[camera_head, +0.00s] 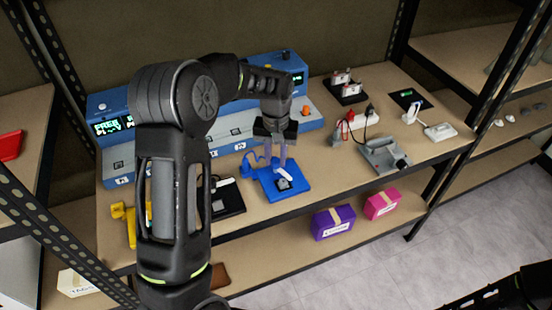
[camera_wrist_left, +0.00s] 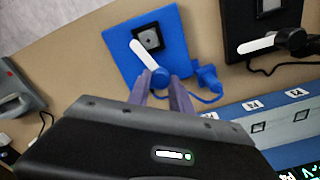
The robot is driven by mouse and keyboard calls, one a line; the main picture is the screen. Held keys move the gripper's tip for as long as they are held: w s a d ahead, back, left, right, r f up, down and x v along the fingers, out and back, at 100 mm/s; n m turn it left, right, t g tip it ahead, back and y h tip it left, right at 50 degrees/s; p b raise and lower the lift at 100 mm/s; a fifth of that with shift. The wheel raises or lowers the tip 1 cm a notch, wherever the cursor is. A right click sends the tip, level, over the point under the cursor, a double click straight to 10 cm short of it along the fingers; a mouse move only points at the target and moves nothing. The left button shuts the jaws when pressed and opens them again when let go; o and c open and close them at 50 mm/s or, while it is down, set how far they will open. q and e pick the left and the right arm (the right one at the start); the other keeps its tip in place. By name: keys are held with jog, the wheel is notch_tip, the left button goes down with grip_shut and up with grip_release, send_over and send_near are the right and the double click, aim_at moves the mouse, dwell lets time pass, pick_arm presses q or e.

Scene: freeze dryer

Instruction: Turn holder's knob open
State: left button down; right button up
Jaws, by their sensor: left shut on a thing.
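The blue holder (camera_head: 299,186) lies on the upper shelf board, in front of the long blue machine. It also shows in the left wrist view (camera_wrist_left: 116,43). A small black square piece (camera_wrist_left: 149,36) sits on its plate. Its white lever (camera_wrist_left: 142,54) runs from the round blue knob (camera_wrist_left: 160,78) past the side of the black piece. My left gripper (camera_head: 275,160) points down over the holder. In the left wrist view my left gripper (camera_wrist_left: 160,88) has its purple fingers shut on the knob, partly hiding it.
The blue machine (camera_head: 228,129) stands close behind. A black holder (camera_wrist_left: 240,33) with a white lever sits beside the blue one. A grey device (camera_head: 384,156) is to the right. Purple (camera_head: 333,222) and pink (camera_head: 382,204) boxes are on the lower shelf. The board's front edge is near.

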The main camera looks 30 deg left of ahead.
pick_arm(q)
jog(key=n, duration=0.3)
jog(key=shift+n+b, duration=0.3)
jog(key=n, duration=0.3)
jog(key=shift+r+n, duration=0.1)
jog(key=shift+n, duration=0.2)
jog(key=n, duration=0.3)
jog(key=shift+n, duration=0.3)
jog(key=shift+n+p, duration=0.55)
jog(key=shift+n, duration=1.05)
jog(key=c, duration=1.2)
grip_release()
jog(key=shift+o, duration=0.2)
